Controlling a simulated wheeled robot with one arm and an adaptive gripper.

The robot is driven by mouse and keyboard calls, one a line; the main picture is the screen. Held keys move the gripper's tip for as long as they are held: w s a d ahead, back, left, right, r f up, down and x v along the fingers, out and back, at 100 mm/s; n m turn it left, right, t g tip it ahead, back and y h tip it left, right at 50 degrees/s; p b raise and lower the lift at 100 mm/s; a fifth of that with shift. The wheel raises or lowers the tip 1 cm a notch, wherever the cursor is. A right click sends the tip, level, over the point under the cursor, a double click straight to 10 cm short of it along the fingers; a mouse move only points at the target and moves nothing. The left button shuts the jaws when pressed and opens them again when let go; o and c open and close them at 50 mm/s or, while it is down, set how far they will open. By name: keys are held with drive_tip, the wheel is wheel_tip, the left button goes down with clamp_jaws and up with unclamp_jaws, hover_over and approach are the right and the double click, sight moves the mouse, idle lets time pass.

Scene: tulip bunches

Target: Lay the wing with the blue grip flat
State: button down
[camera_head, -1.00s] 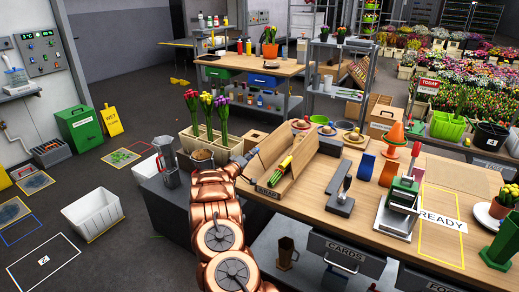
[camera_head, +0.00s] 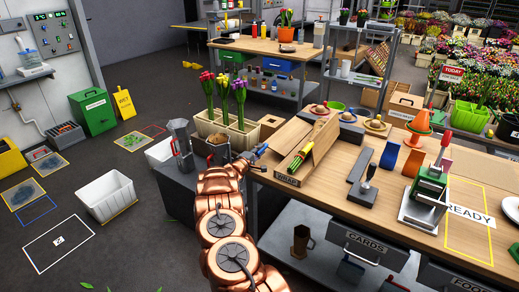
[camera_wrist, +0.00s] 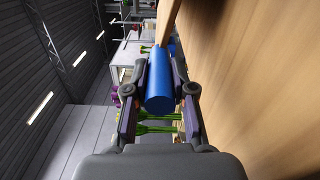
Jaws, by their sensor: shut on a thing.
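The wooden wrap cradle (camera_head: 289,181) stands on the bench's left end, with a bunch of yellow and red flowers on green stems (camera_head: 300,158) between its two wings. The left wing (camera_head: 285,139) leans outward at a slant, and the right wing (camera_head: 326,139) stands up beside the stems. My gripper (camera_head: 255,155) is at the outer side of the left wing. In the wrist view my gripper (camera_wrist: 160,75) is shut on the blue grip (camera_wrist: 158,88), with a wooden edge just beyond it. Part of the grip is hidden by the fingers.
A planter of tulips (camera_head: 228,125) and a metal jug (camera_head: 183,140) stand close behind and left of my arm. On the bench are a grey tool (camera_head: 364,190) and a green press (camera_head: 428,192). A white bin (camera_head: 106,196) is on the floor. Floor around it is mostly clear.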

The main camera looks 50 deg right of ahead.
drive_tip(key=shift+f, duration=0.7)
drive_tip(key=shift+b, duration=0.3)
drive_tip(key=shift+s, duration=0.1)
drive_tip(key=c, duration=1.2)
unclamp_jaws()
drive_tip(key=shift+s+d, duration=0.1)
drive_tip(key=shift+o, duration=1.1)
drive_tip(key=shift+r, duration=0.1)
drive_tip(key=shift+a, duration=0.2)
drive_tip(key=shift+a, duration=0.5)
drive_tip(key=s+a, duration=0.1)
drive_tip(key=a, duration=0.9)
drive_tip(key=shift+a, duration=0.35)
